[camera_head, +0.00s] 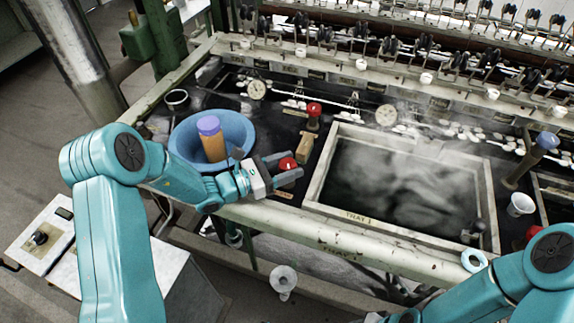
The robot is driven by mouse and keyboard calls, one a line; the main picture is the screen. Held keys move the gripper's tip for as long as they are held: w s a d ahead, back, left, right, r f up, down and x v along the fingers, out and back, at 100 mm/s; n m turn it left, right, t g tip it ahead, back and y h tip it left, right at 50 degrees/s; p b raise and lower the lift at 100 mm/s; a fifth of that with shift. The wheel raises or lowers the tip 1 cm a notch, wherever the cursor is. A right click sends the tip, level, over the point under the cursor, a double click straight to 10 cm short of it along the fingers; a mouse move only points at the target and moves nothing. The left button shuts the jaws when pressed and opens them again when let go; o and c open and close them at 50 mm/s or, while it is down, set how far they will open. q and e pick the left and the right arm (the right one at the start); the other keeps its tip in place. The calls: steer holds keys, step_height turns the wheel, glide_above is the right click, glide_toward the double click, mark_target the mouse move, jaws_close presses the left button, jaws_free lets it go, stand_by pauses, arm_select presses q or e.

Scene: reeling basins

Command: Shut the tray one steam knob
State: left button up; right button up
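Tray one (315,190) is a pale-framed basin of dark steaming water, with a "TRAY 1" label on its front rim. A red knob (288,163) stands left of its front-left corner. My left gripper (286,169) is at this knob, its two fingers apart with the red knob showing between them. I cannot tell whether the fingers press on it. The knob's stem is hidden. A second red knob (313,109) stands behind, near the tray's back-left corner. My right arm shows at the lower right; its gripper is out of view.
A blue bowl (181,139) and an orange-brown cylinder with a purple top (211,141) are close to my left wrist. A wooden block (305,147) stands behind the gripper. A white cup (521,204) and another red knob (533,232) are at right. Reeling machinery runs along the back.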

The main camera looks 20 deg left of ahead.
arm_select(q)
steer(key=shift+m+g+h, duration=0.3)
steer(key=m+g+h+b, duration=0.1)
steer(key=m+g+h, duration=0.1)
steer(key=g, duration=0.1)
steer(key=shift+w+f+m+b, duration=0.1)
steer(key=shift+m+b, duration=0.2)
steer(key=shift+b, duration=0.05)
steer(key=shift+m+g+h+b, duration=0.8)
steer(key=shift+m+g, duration=0.6)
steer(key=shift+g, duration=0.9)
steer(key=o, duration=1)
steer(key=shift+c, duration=0.2)
steer(key=b+v, duration=0.2)
steer(key=v, duration=1.4)
steer(key=shift+a, duration=0.1)
